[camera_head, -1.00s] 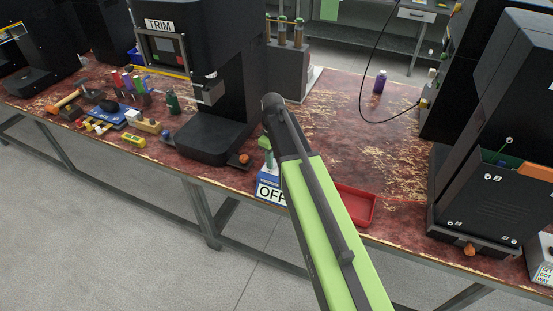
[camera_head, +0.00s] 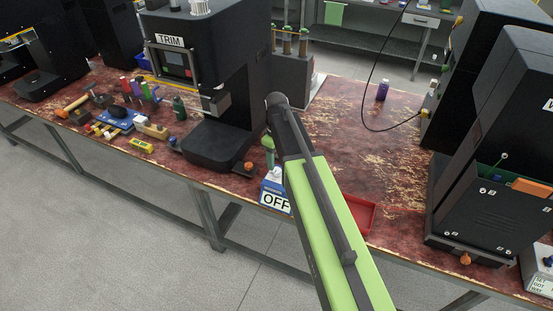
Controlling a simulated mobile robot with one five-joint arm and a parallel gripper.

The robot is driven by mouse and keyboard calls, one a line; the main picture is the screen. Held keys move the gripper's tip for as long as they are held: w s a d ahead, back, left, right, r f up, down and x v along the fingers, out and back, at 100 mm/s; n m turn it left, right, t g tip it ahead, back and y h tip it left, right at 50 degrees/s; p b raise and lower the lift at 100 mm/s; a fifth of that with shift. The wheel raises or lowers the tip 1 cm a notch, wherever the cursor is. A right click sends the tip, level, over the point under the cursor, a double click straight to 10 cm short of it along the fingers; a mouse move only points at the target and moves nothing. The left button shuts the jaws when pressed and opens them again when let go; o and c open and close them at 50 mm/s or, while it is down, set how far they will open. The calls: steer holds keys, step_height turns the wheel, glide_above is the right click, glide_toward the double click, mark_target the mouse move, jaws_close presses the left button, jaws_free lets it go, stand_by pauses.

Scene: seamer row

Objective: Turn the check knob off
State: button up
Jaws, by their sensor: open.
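No knob in view has a readable "check" label, so I cannot tell which one is the check knob. An orange knob (camera_head: 248,168) sits at the front base corner of the black TRIM machine (camera_head: 226,55). Another orange knob (camera_head: 465,259) sits low on the front of the black machine (camera_head: 500,150) at the right. A box with an OFF sign (camera_head: 275,202) stands at the bench's front edge, partly hidden by my green arm. A green part (camera_head: 269,156) shows above it. My arm crosses the middle; its gripper is not visible.
A red tray (camera_head: 359,213) lies right of my arm on the worn red bench (camera_head: 385,150). A purple bottle (camera_head: 382,91) and a hanging black cable (camera_head: 362,100) are behind it. Tools and small parts clutter the bench left of the TRIM machine. The bench's middle right is mostly clear.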

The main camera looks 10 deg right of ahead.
mark_target(276, 170)
step_height(276, 170, up, 12)
steer(key=p, duration=1)
steer(key=shift+r+p, duration=0.25)
steer(key=shift+p, duration=0.1)
steer(key=s+f+m+b, duration=0.2)
steer(key=s+m, duration=0.2)
steer(key=s, duration=0.3)
steer(key=s+f+m+b, duration=0.3)
steer(key=s+m, duration=0.1)
steer(key=s, duration=0.3)
steer(key=shift+s+d+m, duration=0.25)
steer(key=shift+d+m, duration=0.15)
